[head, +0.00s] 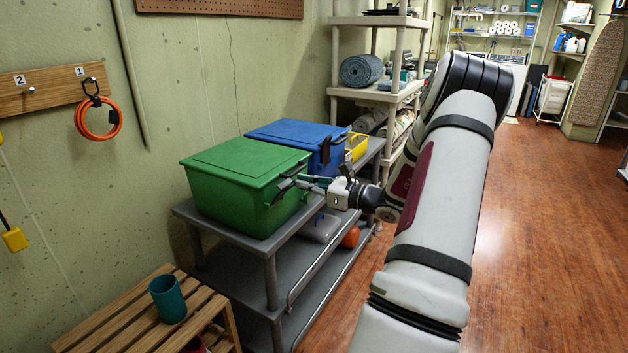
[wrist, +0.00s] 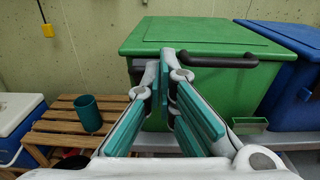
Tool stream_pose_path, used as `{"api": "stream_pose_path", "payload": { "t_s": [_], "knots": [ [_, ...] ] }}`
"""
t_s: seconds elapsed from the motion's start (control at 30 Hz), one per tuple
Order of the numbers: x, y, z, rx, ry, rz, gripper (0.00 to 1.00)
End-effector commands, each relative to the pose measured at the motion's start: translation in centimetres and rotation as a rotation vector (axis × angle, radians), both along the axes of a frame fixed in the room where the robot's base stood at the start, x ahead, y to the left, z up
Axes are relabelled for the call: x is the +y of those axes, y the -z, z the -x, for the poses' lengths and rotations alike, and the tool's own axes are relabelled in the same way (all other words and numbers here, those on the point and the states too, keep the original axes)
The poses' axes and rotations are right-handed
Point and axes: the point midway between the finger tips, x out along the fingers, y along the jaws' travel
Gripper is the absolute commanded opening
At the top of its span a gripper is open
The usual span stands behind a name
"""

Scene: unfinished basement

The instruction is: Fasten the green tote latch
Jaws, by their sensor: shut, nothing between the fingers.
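The green tote (head: 235,190) stands on the grey cart with its green lid (head: 247,161) on. It also shows in the wrist view (wrist: 205,92). A black latch (head: 284,189) is on its right-hand end in the head view; a dark bar (wrist: 222,62) sticks out below the lid's edge in the wrist view. Whether the latch is engaged I cannot tell. My gripper (head: 303,183) is shut and empty, its fingers pointing at the latch end of the tote. In the wrist view the fingertips (wrist: 172,60) overlap the bar's left end; I cannot tell whether they touch it.
A blue tote (head: 296,136) stands close behind the green one, with a yellow bin (head: 356,146) beyond. The grey cart (head: 270,250) has a lower shelf holding an orange object (head: 350,238). A slatted wooden bench (head: 120,318) with a teal cup (head: 168,298) is in front. Floor at right is clear.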

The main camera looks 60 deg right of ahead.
Motion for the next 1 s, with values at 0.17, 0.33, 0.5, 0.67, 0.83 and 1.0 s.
{"api": "stream_pose_path", "payload": {
  "t_s": [0.17,0.33,0.5,0.67,0.83,1.0],
  "knots": [
    [0.3,-1.9,-1.1,0.128,-0.005,0.015,0.00],
    [0.4,-3.1,-2.6,0.268,-0.005,0.028,0.00],
    [0.2,-2.6,-3.1,0.318,0.001,0.024,0.00],
    [0.3,-2.7,-3.1,0.315,0.000,0.024,0.00],
    [0.3,-3.2,-3.1,0.314,-0.001,0.025,0.00],
    [0.3,-4.0,-3.1,0.314,-0.001,0.025,0.00]
  ]
}}
